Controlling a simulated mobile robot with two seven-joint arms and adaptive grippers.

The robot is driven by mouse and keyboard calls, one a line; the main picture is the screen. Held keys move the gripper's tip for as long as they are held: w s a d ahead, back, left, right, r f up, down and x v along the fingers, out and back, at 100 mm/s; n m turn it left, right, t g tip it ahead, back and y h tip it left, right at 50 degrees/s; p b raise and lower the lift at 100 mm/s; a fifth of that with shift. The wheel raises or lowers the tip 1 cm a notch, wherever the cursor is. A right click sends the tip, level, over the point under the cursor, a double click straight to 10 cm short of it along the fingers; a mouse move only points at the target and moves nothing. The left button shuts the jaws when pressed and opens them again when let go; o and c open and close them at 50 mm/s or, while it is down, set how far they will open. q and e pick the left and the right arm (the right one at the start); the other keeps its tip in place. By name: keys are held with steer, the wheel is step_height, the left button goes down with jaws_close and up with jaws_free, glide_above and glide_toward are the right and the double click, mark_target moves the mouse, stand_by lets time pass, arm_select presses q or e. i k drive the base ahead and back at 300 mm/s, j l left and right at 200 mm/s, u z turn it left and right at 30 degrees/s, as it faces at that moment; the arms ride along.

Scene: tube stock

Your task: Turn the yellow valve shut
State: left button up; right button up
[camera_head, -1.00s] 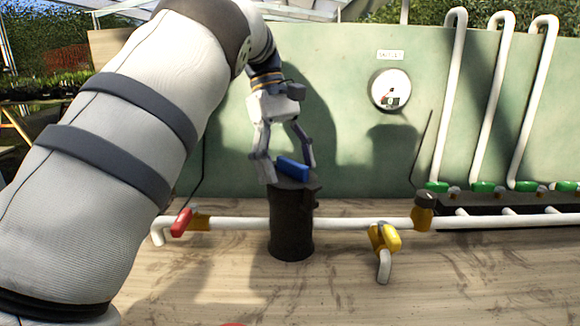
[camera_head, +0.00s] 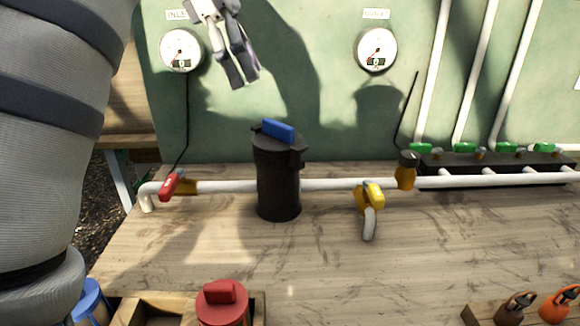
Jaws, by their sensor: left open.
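The yellow valve (camera_head: 370,196) sits on a short white branch pipe that bends down toward the front, right of the black filter housing. The black housing (camera_head: 278,182) stands upright in the white pipe line, with a blue handle (camera_head: 278,131) on its top. My left gripper (camera_head: 241,80) is open and empty, up in front of the green panel, above and left of the housing and well apart from the yellow valve. My right gripper is not in view.
A red valve (camera_head: 171,185) is on the pipe's left part. Green valves (camera_head: 465,147) line a black manifold at right. Two gauges hang on the panel, the left one here (camera_head: 181,50). A red-topped canister (camera_head: 222,303) stands at the front. The front middle bench is bare.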

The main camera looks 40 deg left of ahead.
mark_target(375, 194)
steer(key=k+l, duration=0.35)
steer(key=l, duration=0.15)
steer(key=k+l, duration=0.35)
steer(key=l, duration=0.15)
steer(key=k+l, duration=0.35)
steer(key=l, duration=0.15)
